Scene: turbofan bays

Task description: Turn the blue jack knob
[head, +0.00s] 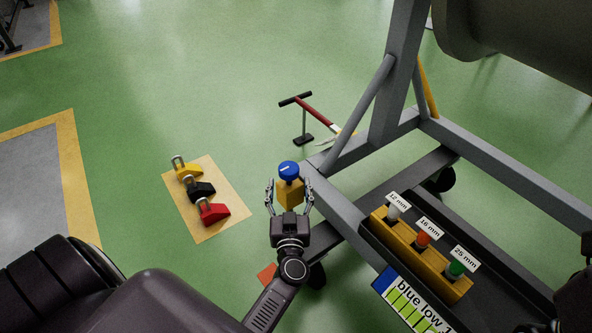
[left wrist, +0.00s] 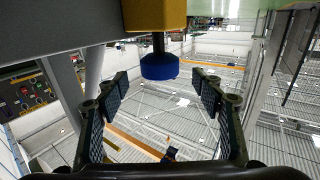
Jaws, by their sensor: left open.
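The blue jack knob (head: 288,170) sits on a yellow block (head: 290,194) at the corner of the grey stand frame; a white line marks its top. In the left wrist view the blue knob (left wrist: 159,67) is on a short dark stem from the yellow block (left wrist: 155,14). My left gripper (head: 288,184) is open, its fingers on either side of the yellow block and knob in the head view. In the left wrist view its fingertips (left wrist: 162,82) are spread, with gaps to the knob on both sides. No contact shows.
Grey frame beams (head: 335,195) run beside the block. A yellow rack (head: 425,254) with white, red and green knobs stands at right. A red-handled T-shaped tool (head: 315,110) stands behind. A tan mat (head: 238,200) holds yellow, black and red pieces. Green floor between is clear.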

